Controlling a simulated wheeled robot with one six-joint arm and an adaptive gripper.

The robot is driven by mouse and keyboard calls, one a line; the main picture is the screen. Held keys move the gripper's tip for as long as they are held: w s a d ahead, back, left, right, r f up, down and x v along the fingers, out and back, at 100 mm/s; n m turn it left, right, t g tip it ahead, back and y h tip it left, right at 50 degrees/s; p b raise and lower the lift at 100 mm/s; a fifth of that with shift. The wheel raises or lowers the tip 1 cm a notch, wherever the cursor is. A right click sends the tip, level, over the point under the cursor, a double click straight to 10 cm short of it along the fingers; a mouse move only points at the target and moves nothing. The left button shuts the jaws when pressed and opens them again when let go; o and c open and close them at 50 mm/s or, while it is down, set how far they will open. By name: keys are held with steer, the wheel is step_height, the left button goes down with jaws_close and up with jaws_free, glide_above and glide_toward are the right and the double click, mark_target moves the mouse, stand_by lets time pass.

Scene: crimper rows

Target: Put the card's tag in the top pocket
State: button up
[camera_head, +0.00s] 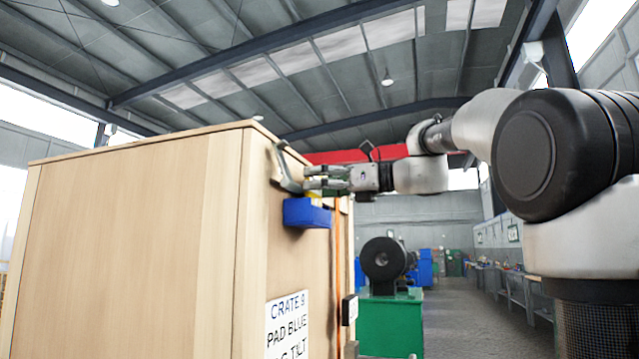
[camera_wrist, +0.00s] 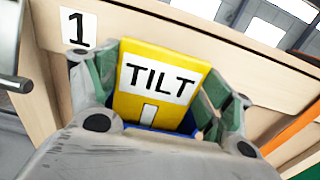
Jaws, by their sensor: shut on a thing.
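The card (camera_head: 287,326) on the wooden crate reads "CRATE 9", "PAD BLUE" and a partly cut-off line ending in "TILT". My gripper (camera_head: 318,184) is shut on a yellow tag marked "TILT" (camera_wrist: 160,84), with green finger pads on both sides of it. The tag's yellow edge (camera_head: 315,198) also shows in the head view, just above the blue pocket (camera_head: 306,214) on the crate's side. A sliver of blue shows below the tag in the wrist view. I cannot tell whether the tag's lower end is inside the pocket.
The wooden crate (camera_head: 130,250) fills the left. A grey metal bracket (camera_head: 287,169) stands out close to my fingers. A "1" label (camera_wrist: 78,29) is on the panel. An orange strap (camera_head: 337,260) runs down the crate. A green machine base (camera_head: 390,325) stands behind.

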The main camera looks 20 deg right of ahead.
steer(key=shift+f, duration=0.15)
steer(key=o, duration=1.2)
steer(key=shift+d, duration=0.1)
steer(key=v, duration=1.2)
